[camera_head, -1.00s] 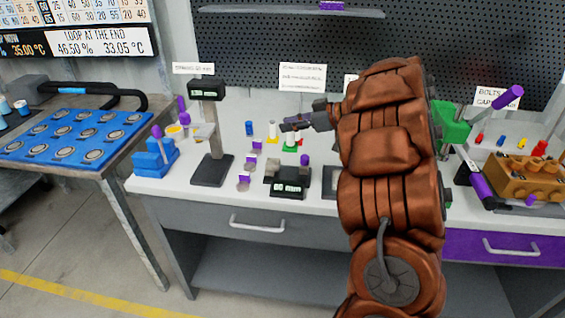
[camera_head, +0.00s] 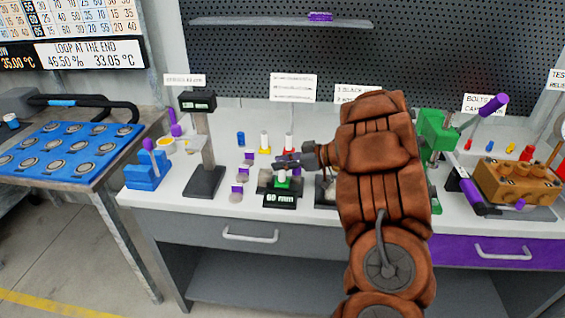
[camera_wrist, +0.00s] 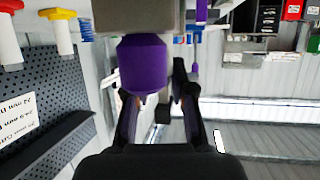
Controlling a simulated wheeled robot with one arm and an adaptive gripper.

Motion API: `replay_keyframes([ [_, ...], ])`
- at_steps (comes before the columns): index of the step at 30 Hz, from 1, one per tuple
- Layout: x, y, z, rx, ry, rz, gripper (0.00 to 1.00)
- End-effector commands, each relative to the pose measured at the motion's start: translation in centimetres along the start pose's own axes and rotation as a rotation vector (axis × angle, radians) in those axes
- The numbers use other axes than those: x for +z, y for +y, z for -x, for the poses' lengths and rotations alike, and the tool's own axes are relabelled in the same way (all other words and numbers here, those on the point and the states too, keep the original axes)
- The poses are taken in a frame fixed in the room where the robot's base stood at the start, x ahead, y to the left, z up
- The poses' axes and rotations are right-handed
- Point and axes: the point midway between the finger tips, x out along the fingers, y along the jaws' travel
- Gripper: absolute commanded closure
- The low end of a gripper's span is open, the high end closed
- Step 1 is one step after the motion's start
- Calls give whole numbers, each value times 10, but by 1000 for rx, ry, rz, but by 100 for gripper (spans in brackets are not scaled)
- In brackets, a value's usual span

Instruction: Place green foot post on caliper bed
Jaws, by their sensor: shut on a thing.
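The green foot post (camera_head: 282,180) is in the head view, its green foot low over the caliper bed. My gripper (camera_head: 284,163) is shut on its upper part and hides most of it. The caliper bed (camera_head: 268,187) is dark, with a front display (camera_head: 283,199) that seems to read 60 mm. I cannot tell whether the foot touches the bed. In the upside-down wrist view, a purple knob (camera_wrist: 142,62) stands in front of my gripper (camera_wrist: 157,98), and the held post cannot be made out.
A yellow-footed post (camera_head: 265,142) and a red-footed post (camera_head: 288,142) stand just behind. A tall gauge stand (camera_head: 204,155) is to the left, with small purple-marked pieces (camera_head: 243,178) between. A green press (camera_head: 434,140) and a brown pump block (camera_head: 515,180) are to the right.

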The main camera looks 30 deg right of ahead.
Motion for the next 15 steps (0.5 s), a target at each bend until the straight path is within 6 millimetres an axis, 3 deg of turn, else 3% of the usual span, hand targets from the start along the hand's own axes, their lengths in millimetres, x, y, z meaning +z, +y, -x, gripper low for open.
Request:
replay_keyframes([
  [6, 3, 0, -1, 0, 0, 0, 100],
  [7, 3, 0, -1, 1, -1, 0, 73],
  [13, 3, 0, -1, 1, -1, 0, 53],
  [15, 3, 0, -1, 1, -1, 0, 52],
])
